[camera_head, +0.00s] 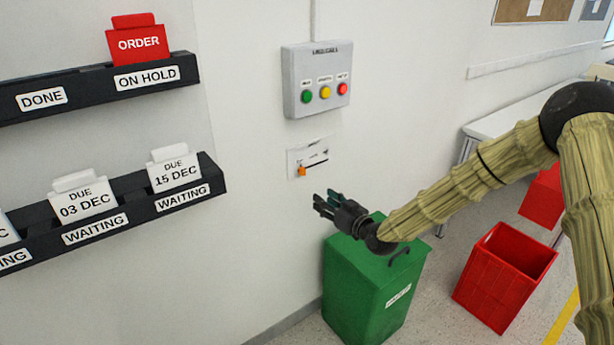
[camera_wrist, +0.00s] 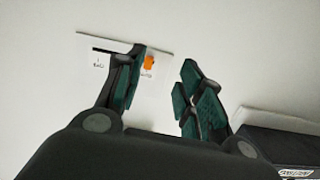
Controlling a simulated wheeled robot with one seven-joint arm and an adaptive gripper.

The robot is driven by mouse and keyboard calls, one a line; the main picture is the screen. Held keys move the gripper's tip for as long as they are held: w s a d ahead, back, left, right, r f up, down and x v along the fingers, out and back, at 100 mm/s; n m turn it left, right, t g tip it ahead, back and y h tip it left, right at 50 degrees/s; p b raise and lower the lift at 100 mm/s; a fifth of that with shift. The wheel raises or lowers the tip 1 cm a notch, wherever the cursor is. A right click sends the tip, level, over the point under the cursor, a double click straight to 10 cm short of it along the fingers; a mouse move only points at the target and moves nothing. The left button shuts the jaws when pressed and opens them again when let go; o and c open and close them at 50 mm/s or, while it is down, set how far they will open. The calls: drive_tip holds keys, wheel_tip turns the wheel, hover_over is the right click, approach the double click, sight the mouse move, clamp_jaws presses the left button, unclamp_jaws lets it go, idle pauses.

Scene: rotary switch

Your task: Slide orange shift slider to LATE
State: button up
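The orange shift slider (camera_head: 302,171) sits at the left, lower end of a short dark slot on a small white wall plate (camera_head: 318,152). In the wrist view the orange slider (camera_wrist: 149,62) shows just right of one finger, and part of the plate (camera_wrist: 112,46) is hidden behind that finger. The printed labels are too small to read surely. My gripper (camera_head: 325,204) is below and a little right of the plate, apart from it. In the wrist view my gripper (camera_wrist: 155,90) has its fingers spread with nothing between them.
A grey box (camera_head: 316,78) with green, yellow and red buttons is above the plate. A green bin (camera_head: 370,285) stands below my gripper. Black racks (camera_head: 100,92) with cards are on the left wall. A red crate (camera_head: 503,272) stands at the right.

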sight(305, 170)
drive_tip(key=shift+n+t+y, duration=0.3)
drive_tip(key=shift+t, duration=0.1)
drive_tip(key=w+a+r, duration=0.1)
drive_tip(key=w+a, duration=0.1)
drive_tip(key=w, duration=0.1)
drive_tip(key=w+a+r+p, duration=0.1)
drive_tip(key=w+a, duration=0.1)
drive_tip(key=w, duration=0.2)
drive_tip(key=w+a+r+p, duration=0.1)
drive_tip(key=w+a, duration=0.1)
drive_tip(key=w, duration=0.2)
drive_tip(key=shift+r, duration=0.4)
drive_tip(key=shift+c, duration=0.5)
clamp_jaws()
drive_tip(key=shift+d, duration=0.1)
